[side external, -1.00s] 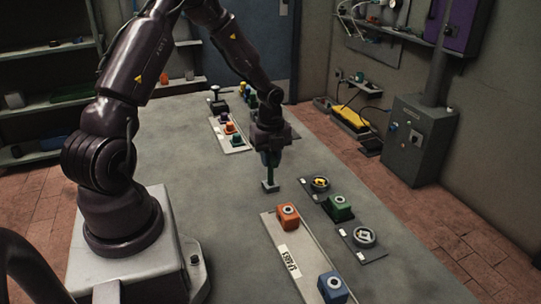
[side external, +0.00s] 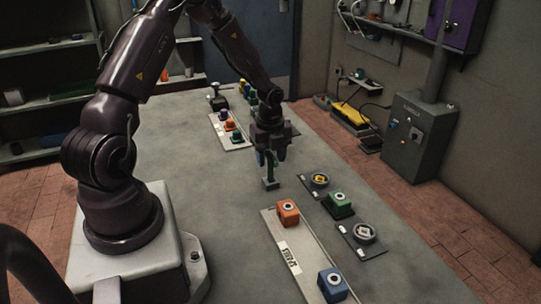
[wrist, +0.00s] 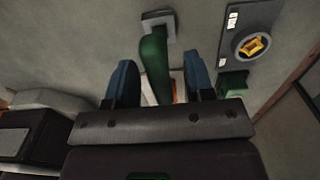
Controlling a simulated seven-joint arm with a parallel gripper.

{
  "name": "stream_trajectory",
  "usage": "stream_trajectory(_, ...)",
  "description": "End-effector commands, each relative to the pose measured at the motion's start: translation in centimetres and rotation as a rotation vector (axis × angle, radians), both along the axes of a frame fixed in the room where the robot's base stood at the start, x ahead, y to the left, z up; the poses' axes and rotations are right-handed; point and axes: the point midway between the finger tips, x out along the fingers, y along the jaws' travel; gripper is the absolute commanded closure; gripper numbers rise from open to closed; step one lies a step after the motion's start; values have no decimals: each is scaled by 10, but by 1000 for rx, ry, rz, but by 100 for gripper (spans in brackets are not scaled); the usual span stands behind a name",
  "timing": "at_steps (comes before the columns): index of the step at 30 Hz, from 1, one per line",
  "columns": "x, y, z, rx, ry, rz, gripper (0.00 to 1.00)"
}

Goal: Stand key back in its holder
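The green key (side external: 269,168) stands upright, its lower end at a small square grey holder (side external: 270,185) on the table. In the wrist view the key (wrist: 154,60) rises from the square holder (wrist: 158,27); the exact seating at its foot is hard to see. My gripper (side external: 271,160) is above the holder, pointing down. Its two blue fingers (wrist: 161,75) are spread apart, with the upper part of the key between them and clear gaps on both sides. The gripper is open and holds nothing.
Right of the holder are a plate with a round yellow-centred fitting (side external: 320,181), a green block (side external: 338,204) and a grey round fitting (side external: 363,233). A pale strip (side external: 283,252) carries an orange block (side external: 288,211) and a blue block (side external: 332,286). The table left of the holder is clear.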

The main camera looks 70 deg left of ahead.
Motion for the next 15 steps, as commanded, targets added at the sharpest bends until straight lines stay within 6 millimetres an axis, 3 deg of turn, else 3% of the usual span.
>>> stream_trajectory(8, 0, 1, 15, 2, -2, 1, 51)
stream_trajectory(15, 0, 1, 66, 4, -4, 3, 51)
